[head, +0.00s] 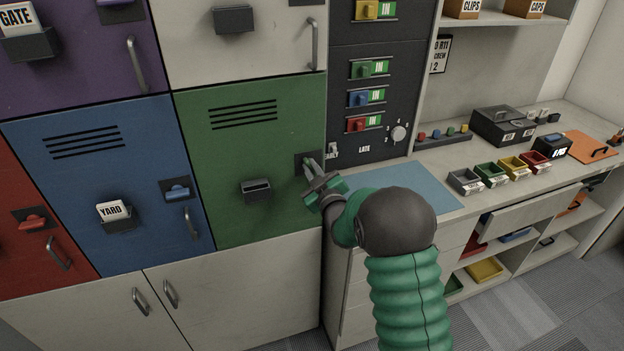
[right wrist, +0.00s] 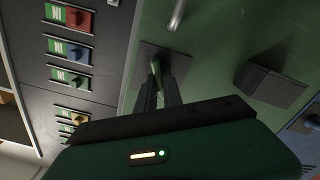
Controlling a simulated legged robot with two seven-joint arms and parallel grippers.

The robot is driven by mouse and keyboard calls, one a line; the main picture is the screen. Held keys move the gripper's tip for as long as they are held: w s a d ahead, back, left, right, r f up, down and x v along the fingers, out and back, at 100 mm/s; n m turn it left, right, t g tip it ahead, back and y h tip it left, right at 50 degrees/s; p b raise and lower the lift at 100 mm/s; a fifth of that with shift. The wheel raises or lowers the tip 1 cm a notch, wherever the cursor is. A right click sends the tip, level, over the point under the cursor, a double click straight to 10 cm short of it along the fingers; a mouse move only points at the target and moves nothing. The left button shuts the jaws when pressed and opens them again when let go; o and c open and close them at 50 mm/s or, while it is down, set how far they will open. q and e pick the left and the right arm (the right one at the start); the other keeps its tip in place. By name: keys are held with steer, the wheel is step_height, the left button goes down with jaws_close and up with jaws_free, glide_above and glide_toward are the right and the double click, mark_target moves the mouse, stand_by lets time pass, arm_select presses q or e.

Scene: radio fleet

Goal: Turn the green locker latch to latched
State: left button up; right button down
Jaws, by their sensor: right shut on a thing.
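The green locker door (head: 222,152) has vent slots at its top and a dark card holder (head: 256,190) with no card showing. Its latch sits on a dark plate (head: 303,157) near the door's right edge. My right gripper (head: 311,168) is at this plate with its fingers shut on the green latch handle (right wrist: 156,70), seen in the right wrist view between the fingertips. The fingers cover much of the handle, so its exact angle is hard to tell. My left gripper is not in view.
A blue locker (head: 100,165) with a blue latch (head: 177,190) stands left of the green one. A dark panel with coloured switches (head: 360,98) is to the right. A counter with a blue mat (head: 412,185) and small trays lies below it.

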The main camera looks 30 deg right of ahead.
steer(key=shift+a+f+n+b, duration=0.1)
steer(key=shift+f+n+b, duration=0.05)
steer(key=shift+n+b, duration=1.85)
steer(key=shift+a+f+n+b, duration=0.1)
steer(key=shift+n+b, duration=1.9)
steer(key=shift+b, duration=0.05)
steer(key=shift+a+f+n+b, duration=0.1)
steer(key=shift+f+n+b, duration=0.05)
steer(key=shift+n+b, duration=1.85)
steer(key=c, duration=1.6)
jaws_free()
steer(key=shift+o, duration=0.6)
steer(key=shift+w, duration=0.1)
steer(key=shift+r, duration=0.1)
